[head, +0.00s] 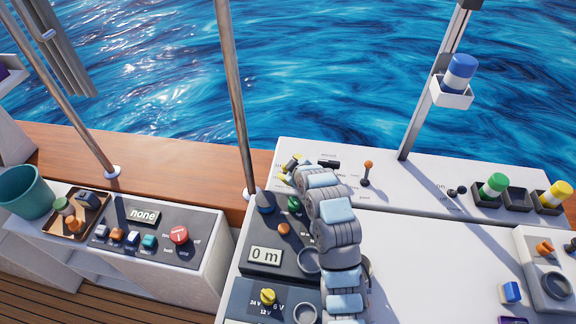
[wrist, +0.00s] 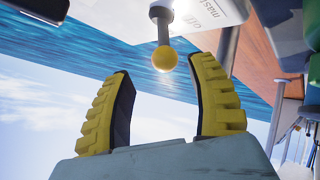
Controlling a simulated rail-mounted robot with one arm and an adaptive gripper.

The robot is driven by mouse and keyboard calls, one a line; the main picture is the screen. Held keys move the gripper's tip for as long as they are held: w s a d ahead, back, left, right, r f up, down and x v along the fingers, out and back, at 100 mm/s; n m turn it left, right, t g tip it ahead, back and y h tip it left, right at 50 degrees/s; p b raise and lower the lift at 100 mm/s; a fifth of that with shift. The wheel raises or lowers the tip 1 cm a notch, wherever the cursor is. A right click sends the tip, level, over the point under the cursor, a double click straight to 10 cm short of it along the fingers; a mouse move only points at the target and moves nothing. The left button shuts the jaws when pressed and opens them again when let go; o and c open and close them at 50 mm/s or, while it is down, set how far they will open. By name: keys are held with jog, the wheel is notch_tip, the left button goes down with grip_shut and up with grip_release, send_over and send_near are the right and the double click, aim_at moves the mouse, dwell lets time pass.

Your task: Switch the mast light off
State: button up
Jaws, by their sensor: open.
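A lever with a yellow ball knob (wrist: 165,58) shows in the wrist view, hanging from a white panel (wrist: 210,14) marked "off" and "mast". My gripper (wrist: 164,76) is open, its two yellow-padded fingers on either side of the line to the knob. The knob is at or just beyond the fingertips, with gaps on both sides and no visible contact. In the head view my gripper (head: 289,166) is at the back left of the white console, and the arm hides much of that spot. A blue and white lamp (head: 460,72) sits on the mast; I cannot tell whether it is lit.
An orange-knobbed lever (head: 367,168) stands right of my gripper, with a small dark lever (head: 456,191) farther right. Green (head: 494,185) and yellow (head: 555,195) lamps sit in holders. A post (head: 235,90) rises just left of my arm. The console's middle is clear.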

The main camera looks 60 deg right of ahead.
jog(key=v, duration=0.7)
jog(key=shift+s+a+r, duration=0.15)
jog(key=shift+a+r, duration=0.05)
jog(key=shift+r, duration=0.1)
dwell(0.4)
